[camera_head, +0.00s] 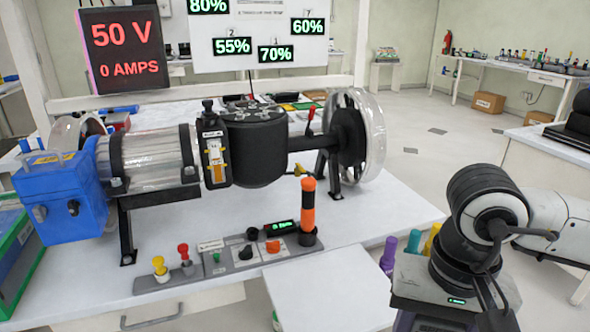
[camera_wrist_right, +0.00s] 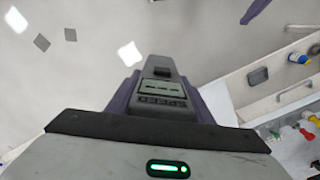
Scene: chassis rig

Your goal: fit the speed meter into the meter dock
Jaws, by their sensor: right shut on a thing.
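My right gripper (camera_wrist_right: 165,100) has purple fingers shut on the speed meter (camera_wrist_right: 160,88), a grey handheld device with a small display and the word SPEED. In the head view the right gripper's body (camera_head: 440,285) is at lower right, off the bench's right side; its fingertips and the meter are hidden or cut off there. The meter dock is not clearly identifiable. A grey control panel (camera_head: 240,258) lies along the bench front, with an upright orange-and-black handle (camera_head: 308,205) in a black round holder at its right end. My left gripper is not in view.
The motor rig (camera_head: 255,150) with its clear-covered wheel (camera_head: 360,140) fills the bench. A blue box (camera_head: 60,195) is at its left end. A bare white surface (camera_head: 330,290) juts out in front. Purple, teal and yellow cylinders stand beside my right gripper.

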